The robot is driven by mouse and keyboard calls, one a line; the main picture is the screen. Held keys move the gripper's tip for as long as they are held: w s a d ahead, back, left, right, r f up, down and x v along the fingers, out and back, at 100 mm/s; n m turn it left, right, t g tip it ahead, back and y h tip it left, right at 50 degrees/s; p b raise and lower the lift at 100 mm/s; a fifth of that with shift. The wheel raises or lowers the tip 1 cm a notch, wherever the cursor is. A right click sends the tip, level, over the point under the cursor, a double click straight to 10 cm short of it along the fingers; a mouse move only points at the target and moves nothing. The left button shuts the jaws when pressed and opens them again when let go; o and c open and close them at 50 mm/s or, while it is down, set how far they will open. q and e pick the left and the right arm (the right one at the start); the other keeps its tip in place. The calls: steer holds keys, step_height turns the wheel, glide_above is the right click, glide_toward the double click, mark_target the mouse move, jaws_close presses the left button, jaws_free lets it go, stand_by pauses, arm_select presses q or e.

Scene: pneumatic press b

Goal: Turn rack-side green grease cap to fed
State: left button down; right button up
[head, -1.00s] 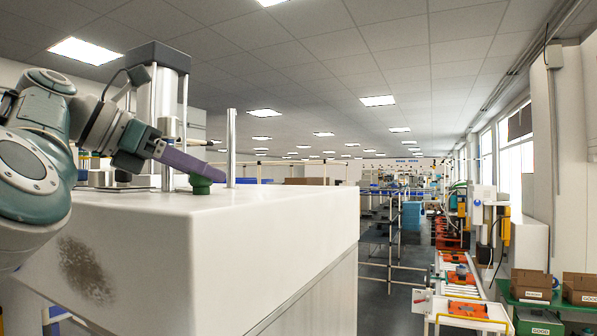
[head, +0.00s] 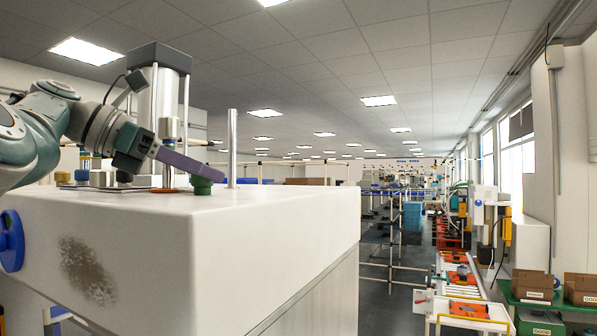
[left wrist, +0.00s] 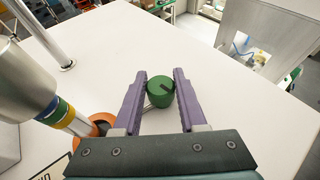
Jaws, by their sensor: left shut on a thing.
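The green grease cap (head: 201,186) stands on the white top of the press housing (head: 140,205), near its far edge in the head view. In the left wrist view the round cap (left wrist: 158,96) sits between the two purple fingers, with a dark pointer mark on its top towards the upper right. My left gripper (head: 205,175) is shut on the cap, coming in from the left. The fingers hide part of its upper side in the head view. My right gripper is in neither view.
A thin steel post (head: 231,148) rises just right of the cap. A large steel cylinder (head: 163,125) stands behind my left wrist. An orange ring (left wrist: 100,127) and banded column (left wrist: 60,115) are close left of the fingers. A blue handwheel (head: 11,240) is on the housing's left side.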

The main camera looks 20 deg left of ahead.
arm_select(q)
steer(key=shift+c, duration=2.3)
jaws_free()
steer(key=v, duration=0.8)
steer(key=shift+s+a, duration=0.25)
steer(key=shift+a, duration=0.1)
steer(key=shift+s+a+r, duration=0.25)
steer(key=shift+s, duration=0.2)
